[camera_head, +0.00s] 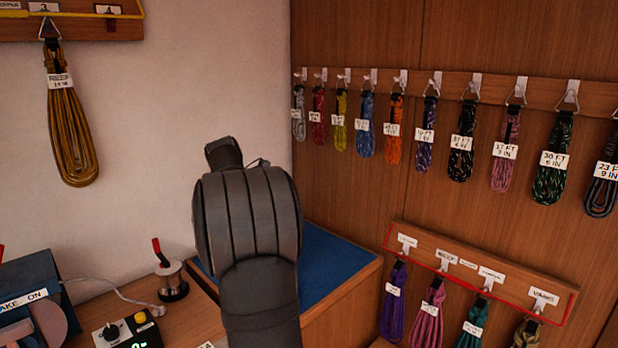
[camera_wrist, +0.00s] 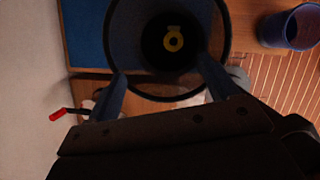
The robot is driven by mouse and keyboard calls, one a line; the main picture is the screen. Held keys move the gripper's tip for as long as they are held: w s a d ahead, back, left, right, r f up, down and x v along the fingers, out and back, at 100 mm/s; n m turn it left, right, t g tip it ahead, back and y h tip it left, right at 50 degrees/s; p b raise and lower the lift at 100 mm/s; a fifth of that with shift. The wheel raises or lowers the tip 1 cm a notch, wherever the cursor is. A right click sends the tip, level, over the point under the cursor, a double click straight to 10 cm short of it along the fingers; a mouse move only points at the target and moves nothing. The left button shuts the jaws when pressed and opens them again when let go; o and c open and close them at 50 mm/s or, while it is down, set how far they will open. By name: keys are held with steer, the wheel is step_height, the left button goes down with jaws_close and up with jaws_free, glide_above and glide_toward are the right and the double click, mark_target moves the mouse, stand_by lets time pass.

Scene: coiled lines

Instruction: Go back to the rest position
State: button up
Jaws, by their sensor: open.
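In the wrist view my gripper (camera_wrist: 161,66) is open, with its two fingers spread apart and nothing seen between them. Beyond the fingertips is a round, dark-rimmed opening (camera_wrist: 108,40) with a small yellow ring (camera_wrist: 173,40) at its dark centre. I cannot tell how far below the fingers it lies. In the head view my dark grey arm rises in the middle, and its fingers are hidden.
A blue mat (camera_head: 335,262) covers the bench behind my arm. A red-handled device (camera_head: 170,275) and a control box (camera_head: 127,333) stand left. Coiled lines hang from the upper rail (camera_head: 450,88) and lower rail (camera_head: 460,268). A blue cup (camera_wrist: 292,27) shows in the wrist view.

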steer(key=s+a+f, duration=0.3)
steer(key=s+a, duration=0.3)
steer(key=a, duration=0.2)
steer(key=s+a+f, duration=0.1)
steer(key=f, duration=0.7)
steer(key=s+a+f, duration=0.1)
steer(key=f, duration=0.6)
steer(key=s+a+f, duration=0.1)
steer(key=a+f, duration=0.1)
steer(key=f, duration=0.6)
steer(key=shift+s+a+f, duration=0.1)
steer(key=shift+s+f, duration=0.05)
steer(key=shift+f, duration=0.15)
step_height(320, 180, up, 21)
steer(key=w+d, duration=0.2)
steer(key=shift+w, duration=0.15)
